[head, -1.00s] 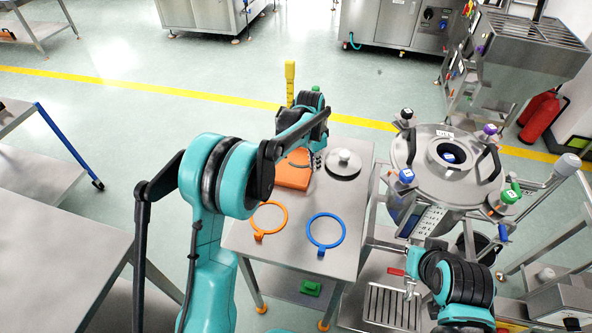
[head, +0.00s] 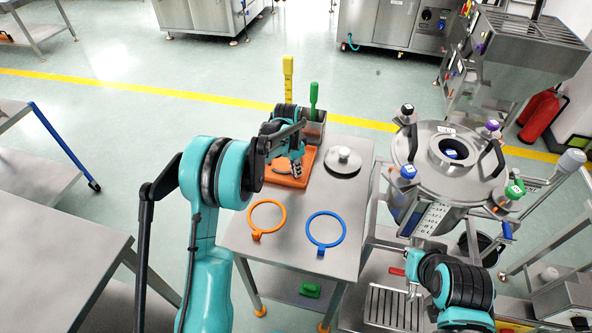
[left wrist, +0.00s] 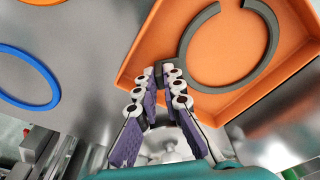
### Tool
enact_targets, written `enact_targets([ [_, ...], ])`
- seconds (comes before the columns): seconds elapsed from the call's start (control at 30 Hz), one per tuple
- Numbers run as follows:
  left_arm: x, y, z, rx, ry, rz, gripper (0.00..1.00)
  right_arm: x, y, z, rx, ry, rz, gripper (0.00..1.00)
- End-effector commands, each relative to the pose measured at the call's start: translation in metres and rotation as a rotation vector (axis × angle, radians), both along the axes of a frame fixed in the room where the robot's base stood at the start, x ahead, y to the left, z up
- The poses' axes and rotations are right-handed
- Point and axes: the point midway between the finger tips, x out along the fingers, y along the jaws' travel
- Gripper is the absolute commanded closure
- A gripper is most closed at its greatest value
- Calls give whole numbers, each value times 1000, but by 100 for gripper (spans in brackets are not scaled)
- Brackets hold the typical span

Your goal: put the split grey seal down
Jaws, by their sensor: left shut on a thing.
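The split grey seal (left wrist: 274,40) is an open ring, seen in the left wrist view over the orange tray (left wrist: 158,52). Whether the seal touches the tray floor I cannot tell. In the head view my left gripper (head: 296,172) is over the right part of the orange tray (head: 290,183), and the seal is mostly hidden there.
An orange ring (head: 281,215) and a blue ring (head: 342,229) lie on the table (head: 290,250) in front of the tray. A metal lid with a knob (head: 343,162) sits to its right. A holder behind has a yellow tool (head: 288,80) and a green tool (head: 314,95).

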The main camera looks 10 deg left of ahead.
Motion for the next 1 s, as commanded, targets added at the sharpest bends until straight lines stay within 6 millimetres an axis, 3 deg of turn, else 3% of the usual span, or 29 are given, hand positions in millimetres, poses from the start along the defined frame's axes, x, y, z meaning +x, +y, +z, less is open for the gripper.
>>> enact_targets([
  [0.1,0,0,-4,0,0,0,100,0,0,-3,0,0,0,100],
  [0.13,0,0,-4,0,0,0,87,0,0,-3,0,0,0,100],
  [0.2,0,0,-3,0,0,0,72,0,0,-2,0,0,0,100],
  [0.57,0,0,2,0,0,0,72,0,0,1,0,0,0,100],
  [0.67,-1,1,14,0,0,0,72,0,0,5,0,0,0,100],
  [1.0,-7,8,87,0,0,0,72,0,0,25,0,0,0,100],
])
